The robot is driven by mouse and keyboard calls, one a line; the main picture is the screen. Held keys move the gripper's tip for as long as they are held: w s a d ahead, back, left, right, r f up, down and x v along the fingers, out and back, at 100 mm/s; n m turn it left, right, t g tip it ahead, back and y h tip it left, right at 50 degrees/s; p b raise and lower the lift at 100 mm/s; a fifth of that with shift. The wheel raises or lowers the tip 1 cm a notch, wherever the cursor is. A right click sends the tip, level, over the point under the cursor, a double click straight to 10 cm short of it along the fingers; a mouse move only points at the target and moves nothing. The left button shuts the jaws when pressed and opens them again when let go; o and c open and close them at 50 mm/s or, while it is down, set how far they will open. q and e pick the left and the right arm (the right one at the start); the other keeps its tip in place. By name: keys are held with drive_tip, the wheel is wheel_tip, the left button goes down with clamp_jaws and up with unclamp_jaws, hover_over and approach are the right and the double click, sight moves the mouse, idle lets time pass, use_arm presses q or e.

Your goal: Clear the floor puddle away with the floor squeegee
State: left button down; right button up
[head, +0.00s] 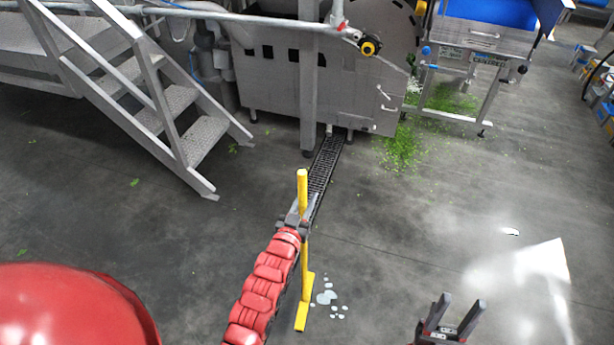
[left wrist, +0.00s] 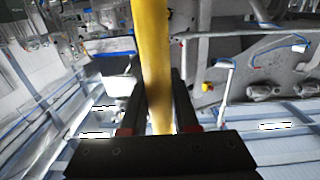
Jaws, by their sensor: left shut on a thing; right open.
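The floor squeegee is yellow, with an upright handle (head: 303,200) and a wide head (head: 305,303) low at the floor. My left gripper (head: 299,222) is shut on the handle in its upper part. In the left wrist view the yellow handle (left wrist: 152,60) runs between the two dark fingers (left wrist: 158,115). The floor puddle (head: 326,298) is a group of several small pale patches just right of the squeegee head. I cannot tell whether the head touches the floor. My right gripper (head: 455,318) is open and empty at the bottom right.
A drain grate (head: 322,170) runs from the grey machine (head: 280,80) toward the squeegee. Metal stairs (head: 170,105) stand at the left. Green scraps (head: 402,150) lie on the floor near a wheeled stand at the right. The floor right of the puddle is open, with bright glare.

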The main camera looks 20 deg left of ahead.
use_arm(q)
drive_tip(key=w+a+r, duration=0.1)
drive_tip(key=w+r, duration=0.1)
drive_tip(key=w, duration=0.4)
drive_tip(key=shift+a+r, duration=0.25)
drive_tip(key=shift+a, duration=0.1)
drive_tip(key=shift+f+b, duration=1.85)
drive_tip(key=shift+f, duration=0.65)
